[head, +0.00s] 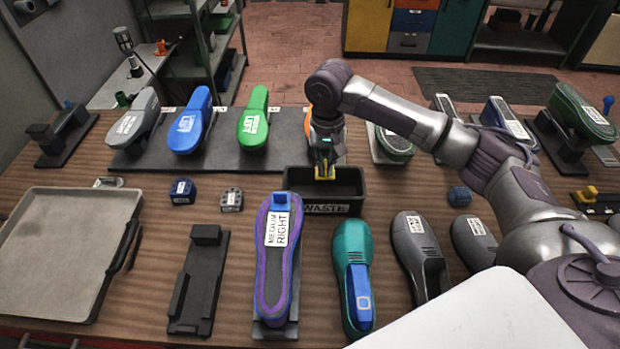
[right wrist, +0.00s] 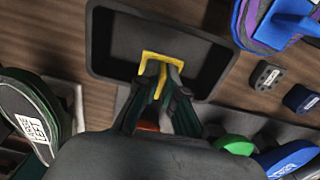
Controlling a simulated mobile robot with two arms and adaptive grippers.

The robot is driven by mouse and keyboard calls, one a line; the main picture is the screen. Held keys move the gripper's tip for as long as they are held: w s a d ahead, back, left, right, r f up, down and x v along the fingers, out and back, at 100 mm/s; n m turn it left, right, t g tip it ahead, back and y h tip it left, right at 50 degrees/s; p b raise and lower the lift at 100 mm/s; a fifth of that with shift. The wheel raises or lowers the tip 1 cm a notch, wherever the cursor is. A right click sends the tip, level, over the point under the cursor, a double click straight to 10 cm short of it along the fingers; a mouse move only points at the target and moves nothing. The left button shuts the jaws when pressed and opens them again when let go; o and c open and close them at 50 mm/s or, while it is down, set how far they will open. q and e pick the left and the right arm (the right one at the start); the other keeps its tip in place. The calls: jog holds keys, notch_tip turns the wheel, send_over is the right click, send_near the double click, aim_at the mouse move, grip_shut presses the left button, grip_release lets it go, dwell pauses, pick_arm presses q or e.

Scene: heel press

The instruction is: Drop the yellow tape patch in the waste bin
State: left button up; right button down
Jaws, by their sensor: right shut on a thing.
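The yellow tape patch (head: 325,174) is held at the tips of my right gripper (head: 323,163). In the right wrist view the patch (right wrist: 174,66) shows as a bent yellow piece between the fingertips (right wrist: 160,82), and the gripper is shut on it. The patch is over the bin's opening, which also shows in the right wrist view (right wrist: 100,45). My left gripper is not in view.
A form labelled MEDIUM RIGHT (head: 278,260) stands close in front of the bin. A row of grey, blue and green forms (head: 253,122) stands behind left. An empty grey tray (head: 65,255) lies at the left. A teal form (head: 352,250) stands front right.

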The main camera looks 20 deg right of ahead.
jog(key=shift+w+r, duration=0.1)
jog(key=shift+w, duration=0.05)
jog(key=shift+f, duration=0.2)
notch_tip(320, 180, down, 5)
jog(key=shift+f+p, duration=0.1)
jog(key=shift+p, duration=0.55)
notch_tip(320, 180, down, 3)
jog(key=shift+f+p, duration=0.1)
jog(key=shift+p, duration=0.25)
jog(key=shift+f, duration=0.45)
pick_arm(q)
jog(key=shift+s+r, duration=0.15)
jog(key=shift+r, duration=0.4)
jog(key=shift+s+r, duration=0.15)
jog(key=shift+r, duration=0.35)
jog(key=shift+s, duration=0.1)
pick_arm(e)
jog(key=c, duration=1.3)
grip_release()
jog(key=shift+f, duration=0.1)
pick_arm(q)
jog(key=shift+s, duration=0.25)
